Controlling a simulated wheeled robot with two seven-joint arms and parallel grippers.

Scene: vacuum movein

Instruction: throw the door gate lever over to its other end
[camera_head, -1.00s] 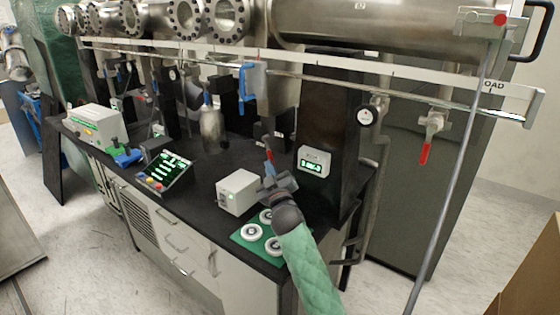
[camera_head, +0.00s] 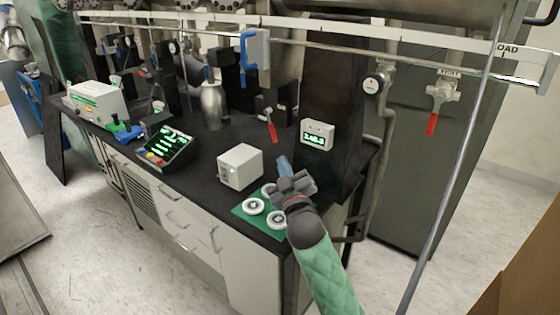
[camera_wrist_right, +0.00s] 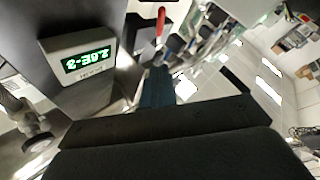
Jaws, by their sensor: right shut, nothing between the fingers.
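A lever with a red handle (camera_head: 272,130) hangs from a dark block (camera_head: 272,105) on the rig in the head view. I take it for the door gate lever, though I cannot read a label on it. Its handle slants down and slightly right. In the right wrist view a red handle (camera_wrist_right: 161,22) shows at the top, past the fingers. My right gripper (camera_head: 284,165) is shut and empty. It is below and slightly right of the handle, apart from it in the picture. Its blue-grey fingers also show in the wrist view (camera_wrist_right: 157,88). My left gripper is not in view.
A gauge with green digits (camera_head: 317,135) is right of the lever, and a white box (camera_head: 240,166) is left of my gripper. A green mat (camera_head: 243,212) with white round parts lies below. A long rail (camera_head: 350,58) crosses above. Another red-handled valve (camera_head: 435,108) hangs at right.

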